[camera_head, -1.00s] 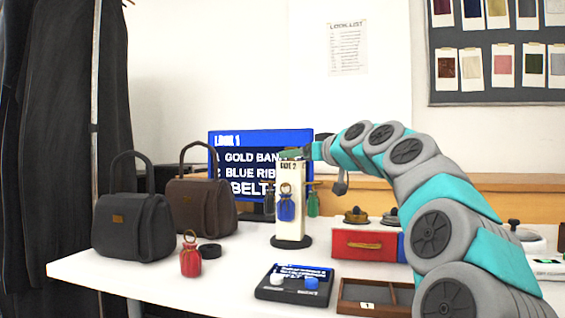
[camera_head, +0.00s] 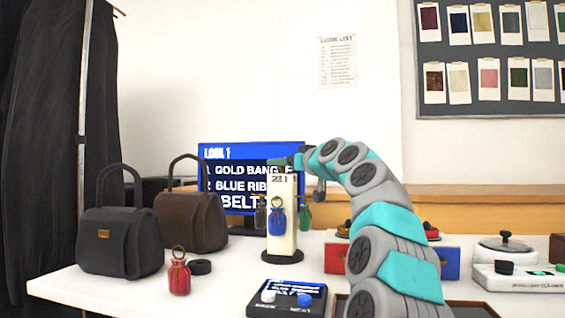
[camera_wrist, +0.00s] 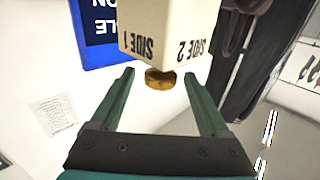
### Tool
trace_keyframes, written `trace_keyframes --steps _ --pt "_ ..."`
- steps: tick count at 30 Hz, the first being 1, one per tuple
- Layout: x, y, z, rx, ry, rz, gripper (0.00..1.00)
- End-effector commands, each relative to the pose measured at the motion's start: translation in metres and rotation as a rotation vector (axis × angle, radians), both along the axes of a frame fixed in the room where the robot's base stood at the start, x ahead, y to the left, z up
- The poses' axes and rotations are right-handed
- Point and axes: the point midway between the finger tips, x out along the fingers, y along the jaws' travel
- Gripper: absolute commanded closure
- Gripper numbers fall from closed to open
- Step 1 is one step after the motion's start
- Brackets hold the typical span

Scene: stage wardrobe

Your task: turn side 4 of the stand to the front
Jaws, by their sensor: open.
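The stand (camera_head: 284,190) is a cream four-sided post on a dark round base, upright on the table. A blue pouch (camera_head: 277,218) hangs on its front, a green one (camera_head: 305,216) at its right and a grey one (camera_head: 260,214) at its left. The front label is too blurred to read surely. In the wrist view, the stand's top (camera_wrist: 165,35) shows labels SIDE 1 and SIDE 2, upside down, and a gold knob (camera_wrist: 160,79). My gripper (camera_head: 285,160) is open at the stand's top; its fingers (camera_wrist: 160,75) lie either side of the knob, apart from it.
A blue LOOK 1 screen (camera_head: 225,185) stands behind the stand. A two-button panel (camera_head: 287,299) is in front. Red and blue boxes (camera_head: 335,258) and a white device (camera_head: 520,278) are at right.

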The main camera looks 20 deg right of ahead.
Motion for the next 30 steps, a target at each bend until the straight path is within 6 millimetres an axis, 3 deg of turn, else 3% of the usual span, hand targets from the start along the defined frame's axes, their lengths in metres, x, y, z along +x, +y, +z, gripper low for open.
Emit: trace_keyframes --steps 6,16,30 --pt "0.014 0.003 0.0 -0.003 0.001 0.001 0.21" --pt "0.016 0.004 0.0 -0.002 0.001 0.002 0.21" --pt "0.016 0.004 0.001 -0.002 0.0 0.001 0.74"
